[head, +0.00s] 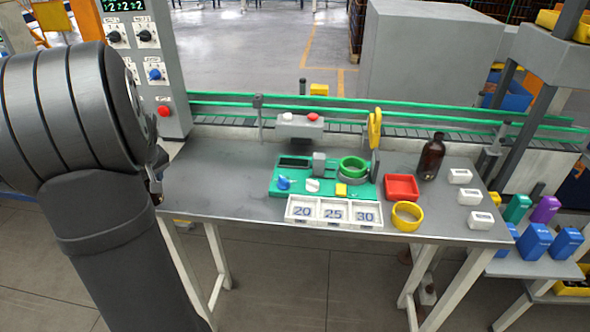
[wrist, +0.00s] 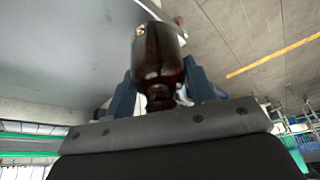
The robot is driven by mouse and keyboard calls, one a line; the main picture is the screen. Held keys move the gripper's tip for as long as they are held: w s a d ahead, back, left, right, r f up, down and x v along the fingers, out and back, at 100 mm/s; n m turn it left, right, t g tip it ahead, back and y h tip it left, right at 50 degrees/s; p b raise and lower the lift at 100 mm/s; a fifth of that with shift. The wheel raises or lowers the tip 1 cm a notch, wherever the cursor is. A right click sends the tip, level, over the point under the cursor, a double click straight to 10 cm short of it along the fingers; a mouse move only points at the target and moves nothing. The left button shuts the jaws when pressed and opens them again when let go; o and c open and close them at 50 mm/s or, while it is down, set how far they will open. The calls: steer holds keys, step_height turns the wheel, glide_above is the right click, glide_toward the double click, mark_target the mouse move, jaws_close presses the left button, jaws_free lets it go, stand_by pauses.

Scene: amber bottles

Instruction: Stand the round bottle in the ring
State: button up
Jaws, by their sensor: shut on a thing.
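My gripper (wrist: 159,70) is shut on a dark amber bottle (wrist: 157,52) in the wrist view. Its blue fingers are on either side of the bottle, whose neck is toward the palm and whose wide body points away. In the head view my arm hides most of the gripper and the held bottle at the table's left end. A yellow ring (head: 408,216) lies empty at the table's front, right of the number tiles. A second amber bottle (head: 431,158) stands upright at the table's right. I cannot tell the held bottle's cross-section.
A red tray (head: 402,188) sits behind the yellow ring. A green fixture board (head: 275,187) with a green ring (head: 353,166) and number tiles (head: 333,213) fill the middle. Several white blocks (head: 469,197) line the right edge. The table's left part (head: 215,180) is clear.

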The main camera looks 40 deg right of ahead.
steer(key=s+d+r+m+h, duration=0.1)
steer(key=s+d+r+m, duration=0.15)
steer(key=d, duration=0.75)
steer(key=s+d+r+m+h, duration=0.15)
steer(key=d+m, duration=0.25)
steer(key=d, duration=0.6)
steer(key=s+d+r+m+h, duration=0.1)
steer(key=s+d+r+m, duration=0.15)
steer(key=d, duration=0.75)
steer(key=s+d+r+m+g+h, duration=0.15)
steer(key=s+d+m, duration=0.25)
steer(key=s+d, duration=0.6)
steer(key=s+d+r+m+g+h, duration=0.1)
steer(key=s+d+r+m, duration=0.25)
steer(key=s+d, duration=0.6)
steer(key=shift+m, duration=0.25)
steer(key=f, duration=0.9)
steer(key=shift+w+d+f, duration=0.15)
steer(key=shift+w+f, duration=0.05)
steer(key=shift+f, duration=0.2)
steer(key=shift+f+y, duration=0.15)
steer(key=shift+y, duration=0.15)
